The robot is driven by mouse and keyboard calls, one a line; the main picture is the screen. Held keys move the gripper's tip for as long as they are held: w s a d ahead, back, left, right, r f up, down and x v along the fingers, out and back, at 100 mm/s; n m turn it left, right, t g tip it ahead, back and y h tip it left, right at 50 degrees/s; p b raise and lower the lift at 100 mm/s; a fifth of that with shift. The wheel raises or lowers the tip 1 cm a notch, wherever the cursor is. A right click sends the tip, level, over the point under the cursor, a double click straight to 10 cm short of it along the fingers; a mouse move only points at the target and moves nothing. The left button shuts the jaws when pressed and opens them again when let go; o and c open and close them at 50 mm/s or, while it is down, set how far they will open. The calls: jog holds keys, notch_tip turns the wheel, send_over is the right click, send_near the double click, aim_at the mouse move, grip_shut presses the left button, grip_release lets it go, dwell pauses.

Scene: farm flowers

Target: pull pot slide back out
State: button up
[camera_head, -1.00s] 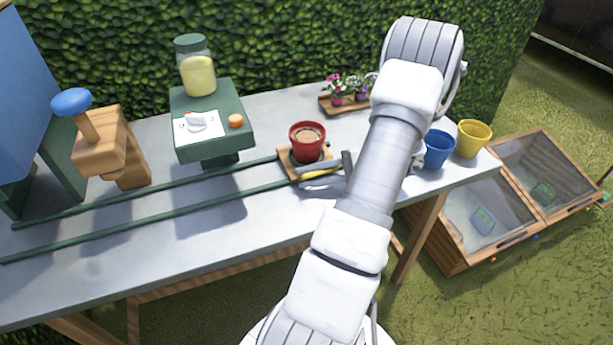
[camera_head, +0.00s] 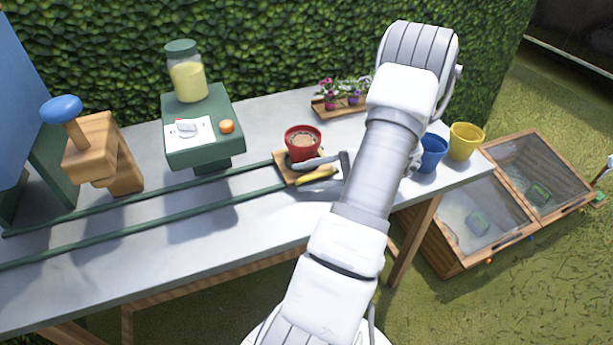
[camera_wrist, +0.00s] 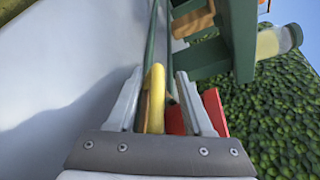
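The pot slide is a wooden tray (camera_head: 285,174) at the right end of two green rails (camera_head: 140,217) on the grey bench. A red pot (camera_head: 302,144) with brown soil stands upright on it. A yellow handle (camera_head: 316,175) is at the slide's front right. My gripper (camera_wrist: 156,80) is open, with one finger on each side of the yellow handle (camera_wrist: 154,100); gaps show beside the handle. The red pot (camera_wrist: 213,112) is partly hidden behind the right finger in the wrist view. In the head view my arm hides part of the gripper (camera_head: 318,170).
A green stand (camera_head: 203,150) with a jar (camera_head: 187,78) and a wooden press with a blue knob (camera_head: 60,109) stand along the rails at left. Blue (camera_head: 431,151) and yellow (camera_head: 466,140) pots stand right of my arm. A flower tray (camera_head: 338,108) is behind.

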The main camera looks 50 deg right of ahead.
jog(key=shift+f, duration=0.1)
dwell(0.3)
jog(key=p+v, duration=0.1)
jog(key=v, duration=1.6)
jog(key=shift+s+d, duration=0.1)
jog(key=shift+s, duration=0.05)
